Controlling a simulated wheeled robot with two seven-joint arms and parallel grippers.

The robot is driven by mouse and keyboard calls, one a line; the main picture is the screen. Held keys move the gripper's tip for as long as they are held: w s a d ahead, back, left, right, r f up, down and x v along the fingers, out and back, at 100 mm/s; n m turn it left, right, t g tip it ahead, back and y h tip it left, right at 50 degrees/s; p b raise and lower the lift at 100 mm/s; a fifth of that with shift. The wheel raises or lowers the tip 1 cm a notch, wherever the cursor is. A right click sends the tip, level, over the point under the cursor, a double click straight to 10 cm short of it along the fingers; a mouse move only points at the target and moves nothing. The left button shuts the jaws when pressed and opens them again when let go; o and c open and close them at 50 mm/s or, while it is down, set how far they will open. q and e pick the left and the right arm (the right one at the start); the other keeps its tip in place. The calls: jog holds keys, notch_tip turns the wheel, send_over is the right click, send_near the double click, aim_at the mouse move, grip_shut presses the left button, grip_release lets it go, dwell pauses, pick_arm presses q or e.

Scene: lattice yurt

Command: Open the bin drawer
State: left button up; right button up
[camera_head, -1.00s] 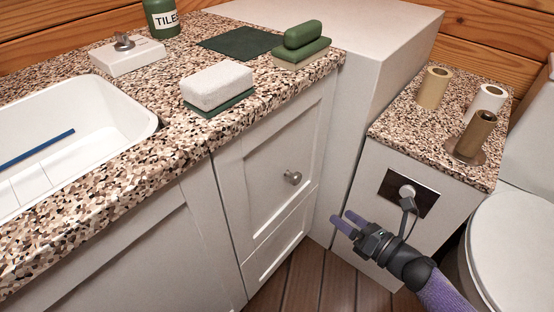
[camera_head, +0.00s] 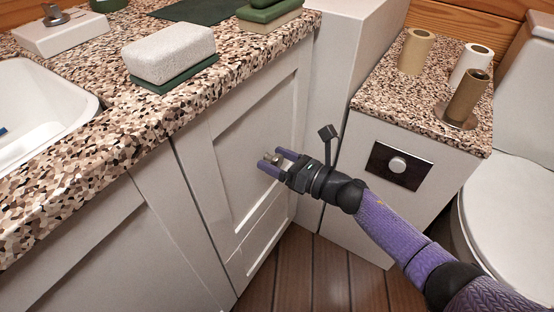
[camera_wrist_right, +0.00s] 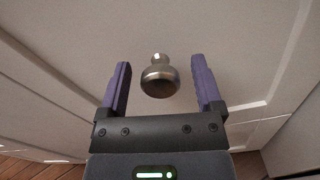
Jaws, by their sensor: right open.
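The bin drawer (camera_head: 233,150) is a white panelled front below the speckled counter, and it looks shut. Its round metal knob (camera_head: 272,158) sits near the middle of the panel. My right gripper (camera_head: 273,160) is open at the knob, with its two purple fingers on either side. In the right wrist view the knob (camera_wrist_right: 160,78) shows between the open fingers (camera_wrist_right: 163,85), with gaps on both sides. The fingers do not press on it. My left gripper is not in view.
The speckled counter (camera_head: 215,105) overhangs the drawer and carries a white sponge block (camera_head: 170,53). To the right stand a low cabinet (camera_head: 350,205) with paper rolls and a white toilet (camera_head: 515,215). The wooden floor (camera_head: 312,270) in front is clear.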

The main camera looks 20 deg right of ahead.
jog(key=c, duration=1.1)
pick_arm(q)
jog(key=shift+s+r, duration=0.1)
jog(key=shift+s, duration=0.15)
pick_arm(e)
grip_shut()
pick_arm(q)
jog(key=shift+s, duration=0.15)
